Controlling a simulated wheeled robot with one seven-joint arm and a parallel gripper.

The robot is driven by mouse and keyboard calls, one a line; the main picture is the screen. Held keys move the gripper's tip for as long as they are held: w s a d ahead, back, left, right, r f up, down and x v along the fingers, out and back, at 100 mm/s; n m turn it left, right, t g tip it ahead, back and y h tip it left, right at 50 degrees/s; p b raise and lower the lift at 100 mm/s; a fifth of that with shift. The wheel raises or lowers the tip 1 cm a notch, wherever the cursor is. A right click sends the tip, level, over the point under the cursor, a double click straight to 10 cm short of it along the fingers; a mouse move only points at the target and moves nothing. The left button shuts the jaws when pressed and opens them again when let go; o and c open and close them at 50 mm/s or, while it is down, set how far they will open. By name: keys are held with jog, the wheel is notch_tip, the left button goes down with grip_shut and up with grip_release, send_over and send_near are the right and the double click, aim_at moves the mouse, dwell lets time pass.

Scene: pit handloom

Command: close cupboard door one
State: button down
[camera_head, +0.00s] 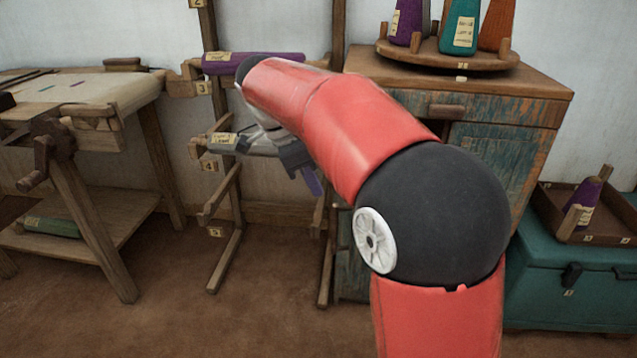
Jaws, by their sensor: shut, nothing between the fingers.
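The wooden cupboard (541,110) with worn blue paint stands at right of centre. Its drawer row has a wooden handle (447,111). A blue-painted door panel (492,146) shows below the drawers on the right. Another worn blue panel (351,262) shows low on the left, beside my arm. My red arm covers most of the cupboard's front, so I cannot tell which door is number one or how far it stands open. My gripper (311,181) is shut and empty, left of the cupboard, in front of the rack. Its fingers are small and partly unclear.
A wooden rack (236,190) holds a purple roll (225,63) and a grey roll (216,143) behind my gripper. A loom table (130,90) stands left. A turntable (467,58) with cones sits on the cupboard. A teal chest (545,300) stands right. Floor is clear at lower left.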

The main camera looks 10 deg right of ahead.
jog(key=d+f, duration=0.6)
jog(key=shift+d+f, duration=0.3)
jog(key=shift+d, duration=0.05)
jog(key=shift+s+d, duration=0.1)
